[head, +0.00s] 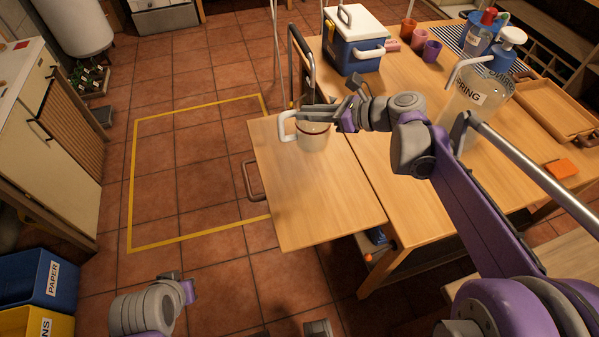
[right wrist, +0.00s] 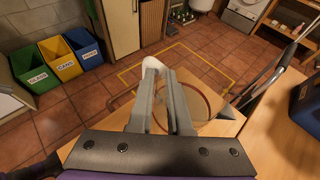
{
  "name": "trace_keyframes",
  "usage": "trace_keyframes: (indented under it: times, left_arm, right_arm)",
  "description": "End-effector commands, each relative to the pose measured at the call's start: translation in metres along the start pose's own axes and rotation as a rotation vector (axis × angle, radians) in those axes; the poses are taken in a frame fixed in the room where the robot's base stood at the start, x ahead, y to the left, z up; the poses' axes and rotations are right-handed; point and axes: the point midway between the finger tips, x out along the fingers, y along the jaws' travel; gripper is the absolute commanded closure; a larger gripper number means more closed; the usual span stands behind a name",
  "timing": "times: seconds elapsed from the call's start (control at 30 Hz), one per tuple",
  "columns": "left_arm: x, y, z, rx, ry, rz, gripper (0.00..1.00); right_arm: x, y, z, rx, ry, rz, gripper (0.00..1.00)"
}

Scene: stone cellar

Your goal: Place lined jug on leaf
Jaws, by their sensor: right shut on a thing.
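The lined jug (head: 313,139) is cream with a dark line at its rim and a white handle (head: 287,127) on its left. It is upright over the far part of the wooden leaf (head: 315,205); I cannot tell whether its base touches the wood. My right gripper (head: 306,110) reaches across the jug's top from the right and is shut on it. In the right wrist view the fingers (right wrist: 164,80) cross the jug's rim (right wrist: 209,98) toward the handle (right wrist: 152,63). My left arm shows only in part at the bottom left; its fingers are not visible.
The main tabletop (head: 385,120) adjoins the leaf on the right, with a blue cooler (head: 352,52), cups (head: 419,40) and a large spring-water jug (head: 476,95). The near leaf is bare. A yellow floor outline (head: 132,185) lies left; bins (head: 38,280) stand lower left.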

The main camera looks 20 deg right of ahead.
Motion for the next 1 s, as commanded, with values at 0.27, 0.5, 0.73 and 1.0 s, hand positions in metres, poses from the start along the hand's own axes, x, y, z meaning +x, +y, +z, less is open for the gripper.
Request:
trace_keyframes:
  times: [0.27, 0.5, 0.73, 1.0]
  left_arm:
    - [0.004, 0.0, 0.003, 0.0, -0.002, 0.0, 1.0]
    - [0.008, 0.0, 0.005, 0.0, -0.003, 0.0, 1.0]
    - [0.011, 0.0, 0.007, 0.0, -0.005, 0.0, 1.0]
    - [0.012, 0.0, 0.008, 0.0, -0.005, 0.0, 1.0]
  right_arm:
    - [0.014, 0.0, -0.021, -0.004, -0.001, 0.008, 1.0]
    - [0.026, 0.0, -0.05, -0.003, -0.002, 0.007, 1.0]
    - [0.037, 0.0, -0.076, -0.003, -0.002, 0.007, 1.0]
    - [0.041, 0.001, -0.087, -0.003, -0.002, 0.007, 1.0]
